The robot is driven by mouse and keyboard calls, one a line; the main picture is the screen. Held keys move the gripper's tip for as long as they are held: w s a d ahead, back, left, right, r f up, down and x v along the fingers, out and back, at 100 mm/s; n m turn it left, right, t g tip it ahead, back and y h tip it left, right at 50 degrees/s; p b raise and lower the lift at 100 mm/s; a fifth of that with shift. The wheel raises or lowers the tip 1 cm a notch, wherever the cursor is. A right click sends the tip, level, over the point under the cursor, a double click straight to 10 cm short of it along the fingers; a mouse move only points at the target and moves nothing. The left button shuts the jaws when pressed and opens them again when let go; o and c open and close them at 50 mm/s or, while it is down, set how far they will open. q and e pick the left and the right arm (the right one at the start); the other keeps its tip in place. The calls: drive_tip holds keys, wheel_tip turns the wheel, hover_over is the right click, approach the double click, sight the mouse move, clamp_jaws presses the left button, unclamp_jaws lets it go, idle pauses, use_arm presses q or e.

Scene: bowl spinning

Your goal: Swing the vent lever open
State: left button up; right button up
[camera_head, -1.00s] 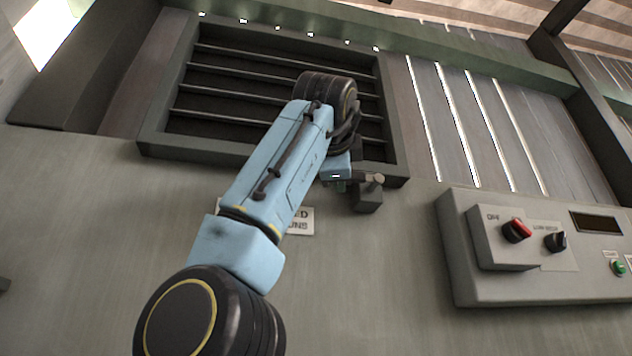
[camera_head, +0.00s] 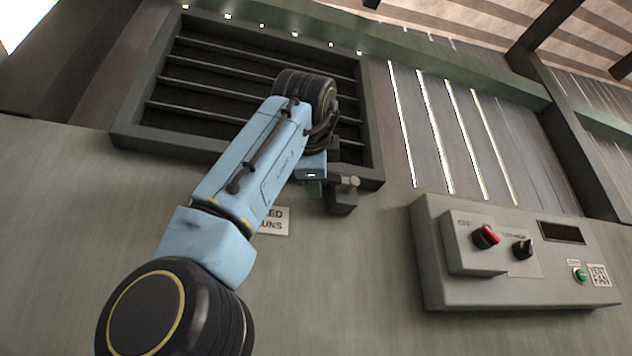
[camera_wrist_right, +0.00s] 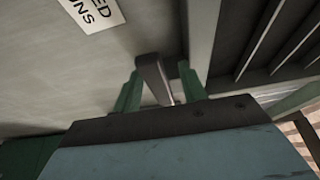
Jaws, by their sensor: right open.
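The louvred vent (camera_head: 146,143) is a dark green frame with slats on the wall, upper left of the head view. The vent lever (camera_head: 342,200), a dark block with a light round end, sits at the vent's lower right corner. It also shows in the right wrist view (camera_wrist_right: 153,75) as a grey bar. My right gripper (camera_head: 316,186) is at the lever, partly hidden by my blue arm. In the right wrist view its green fingers (camera_wrist_right: 160,88) are apart, one on each side of the bar. I cannot tell whether they touch it. My left gripper is not in view.
A grey control box (camera_head: 430,250) with a red-marked knob (camera_head: 486,236), a black knob (camera_head: 523,248) and a green button (camera_head: 580,275) juts from the wall at right. A partly hidden sign (camera_head: 273,222) is below the vent. The wall between lever and box is bare.

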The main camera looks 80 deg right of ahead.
drive_tip(key=s+a+b, duration=0.1)
drive_tip(key=s+a, duration=0.1)
drive_tip(key=a, duration=1.1)
drive_tip(key=shift+a, duration=0.15)
